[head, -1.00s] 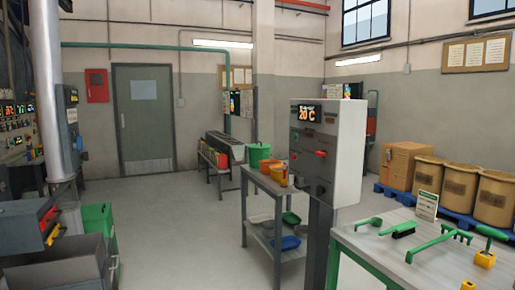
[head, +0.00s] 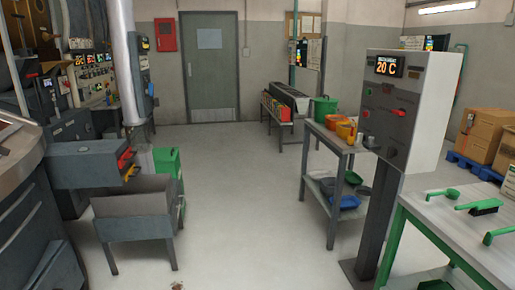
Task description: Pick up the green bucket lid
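A green bucket (head: 324,107) stands at the far end of the grey table (head: 345,150). I cannot tell whether a lid is on it. A small green item (head: 362,190) lies on the grey table's lower shelf. Another green item (head: 436,285) is cut off at the bottom edge, under the green-legged table at the right. I cannot tell whether either is the lid. Neither of my grippers is in view.
A grey control post (head: 400,120) stands in front of the grey table. The workbench (head: 480,240) at right holds green tools. Machinery, a grey bin (head: 135,205) and a green container (head: 167,163) stand left. The middle floor (head: 240,200) is clear to the door.

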